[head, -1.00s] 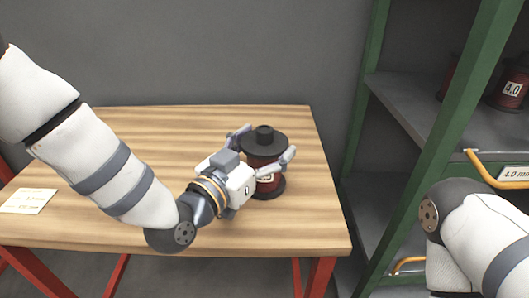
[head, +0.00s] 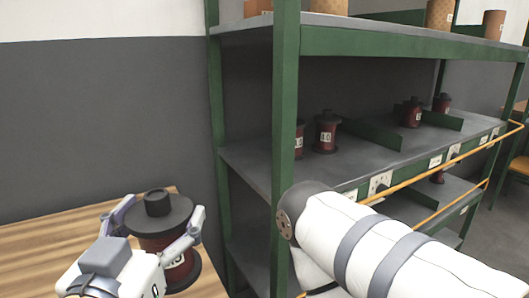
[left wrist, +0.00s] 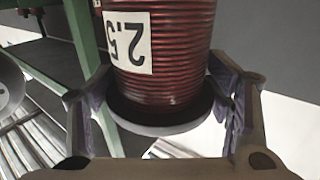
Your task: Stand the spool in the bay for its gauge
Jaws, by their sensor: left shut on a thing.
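The spool (head: 163,235) has dark red winding and black flanges. It stands upright at the lower left of the head view, over the right end of the wooden table. My left gripper (head: 160,228) is shut on it, a finger on each side. The left wrist view shows the spool (left wrist: 175,75) between the fingers, its white label reading 2.5 upside down. Whether its base touches the table is unclear. The rack's middle shelf (head: 262,165) has bays parted by low dark dividers (head: 371,132). My right gripper is out of view.
A spool marked 4.0 (head: 327,135) stands in the nearer part of the shelf; others (head: 412,113) stand farther right. A green post (head: 285,110) and yellow front rail (head: 455,153) edge the rack. My right arm crosses before it. Clear shelf shows between the spool groups.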

